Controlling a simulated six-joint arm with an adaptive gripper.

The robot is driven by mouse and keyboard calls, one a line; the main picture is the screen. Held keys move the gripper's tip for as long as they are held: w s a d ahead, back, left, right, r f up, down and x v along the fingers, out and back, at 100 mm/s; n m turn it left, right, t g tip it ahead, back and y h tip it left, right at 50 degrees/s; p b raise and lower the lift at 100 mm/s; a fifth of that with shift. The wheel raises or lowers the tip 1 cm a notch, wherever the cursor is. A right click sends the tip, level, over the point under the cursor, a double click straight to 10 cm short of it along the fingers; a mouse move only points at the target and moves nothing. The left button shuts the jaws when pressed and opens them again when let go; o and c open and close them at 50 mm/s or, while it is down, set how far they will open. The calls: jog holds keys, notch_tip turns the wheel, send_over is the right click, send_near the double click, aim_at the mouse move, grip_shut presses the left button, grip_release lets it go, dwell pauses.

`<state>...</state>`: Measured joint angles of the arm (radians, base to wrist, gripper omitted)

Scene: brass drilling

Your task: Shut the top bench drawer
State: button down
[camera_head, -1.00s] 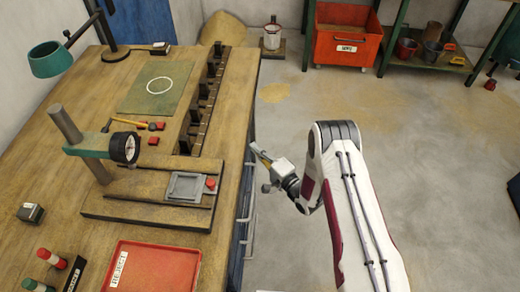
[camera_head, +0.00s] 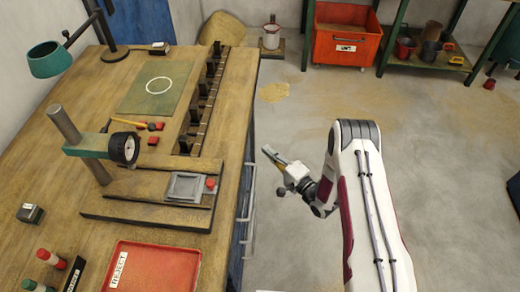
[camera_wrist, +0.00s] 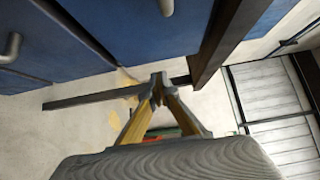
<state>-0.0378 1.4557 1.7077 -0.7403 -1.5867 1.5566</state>
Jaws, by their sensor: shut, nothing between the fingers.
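The bench (camera_head: 215,130) has blue fronts (camera_head: 238,228) along its right side, seen almost edge-on in the head view. Metal handles (camera_head: 249,205) stick out from them. In the wrist view there are blue panels (camera_wrist: 110,30) with a grey handle (camera_wrist: 11,47) at the left and another (camera_wrist: 166,7) at the top. I cannot tell which front is the top drawer or how far out it stands. My gripper (camera_head: 267,151) is to the right of the bench front, apart from the handles. Its fingertips meet, shut and empty, in the wrist view (camera_wrist: 157,77).
On the bench are a red reject tray (camera_head: 160,268), a dial gauge stand (camera_head: 124,149) and a green mat (camera_head: 140,99). An orange bin (camera_head: 345,35) and a green shelf (camera_head: 430,60) stand at the back. The floor right of the bench is mostly clear.

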jog(key=v, duration=0.8)
jog(key=shift+s+d, duration=0.25)
jog(key=shift+d, duration=0.05)
dwell(0.4)
